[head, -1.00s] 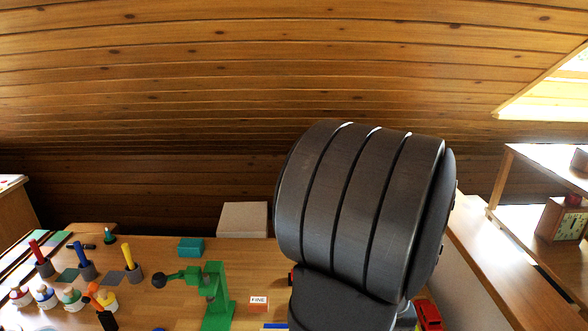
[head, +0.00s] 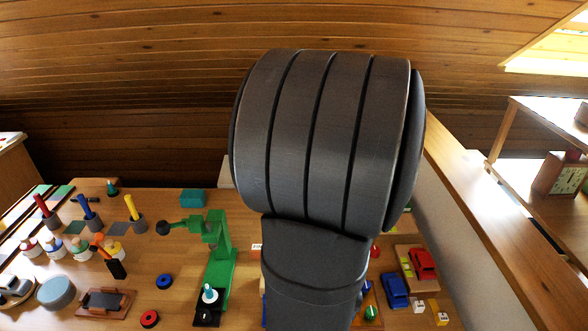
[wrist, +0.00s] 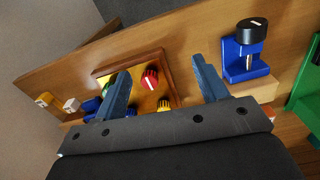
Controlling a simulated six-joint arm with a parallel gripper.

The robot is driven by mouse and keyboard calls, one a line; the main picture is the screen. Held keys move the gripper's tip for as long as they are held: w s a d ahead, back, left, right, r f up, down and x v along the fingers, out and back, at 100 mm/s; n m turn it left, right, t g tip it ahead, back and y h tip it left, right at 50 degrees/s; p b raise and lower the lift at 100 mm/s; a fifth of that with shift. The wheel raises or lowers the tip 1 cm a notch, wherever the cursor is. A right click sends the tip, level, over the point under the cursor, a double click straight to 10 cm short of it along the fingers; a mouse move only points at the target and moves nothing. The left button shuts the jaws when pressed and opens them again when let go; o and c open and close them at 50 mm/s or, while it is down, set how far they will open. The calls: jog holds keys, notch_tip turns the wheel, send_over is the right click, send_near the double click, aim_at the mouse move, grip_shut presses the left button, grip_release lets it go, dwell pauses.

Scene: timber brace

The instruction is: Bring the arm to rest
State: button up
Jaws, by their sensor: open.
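My gripper (wrist: 161,64) shows in the wrist view with its two blue-grey fingers spread apart and nothing between them. Beyond the fingers is a wooden tray (wrist: 176,92) with a red knob-like piece (wrist: 150,79) and a yellow one (wrist: 164,104). A blue stand with a black top (wrist: 246,50) is to the right of the right finger. In the head view my dark arm fills the middle and hides part of the table; my gripper does not show there.
The table (head: 180,262) carries a green press-like fixture (head: 220,250), a teal block (head: 192,198), a grey round piece (head: 56,293) and pen holders at left. At right are a red car (head: 422,263), a blue car (head: 396,290) and a shelf (head: 535,190).

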jog(key=shift+w+a+f, duration=0.75)
jog(key=shift+a, duration=0.2)
jog(key=shift+s+d+r, duration=0.1)
jog(key=s+d+r, duration=0.4)
jog(key=d, duration=0.1)
jog(key=w+d+r, duration=0.1)
jog(key=w+d, duration=0.5)
jog(key=shift+w+d+r, duration=0.15)
jog(key=shift+w+r, duration=0.1)
jog(key=shift+r, duration=0.15)
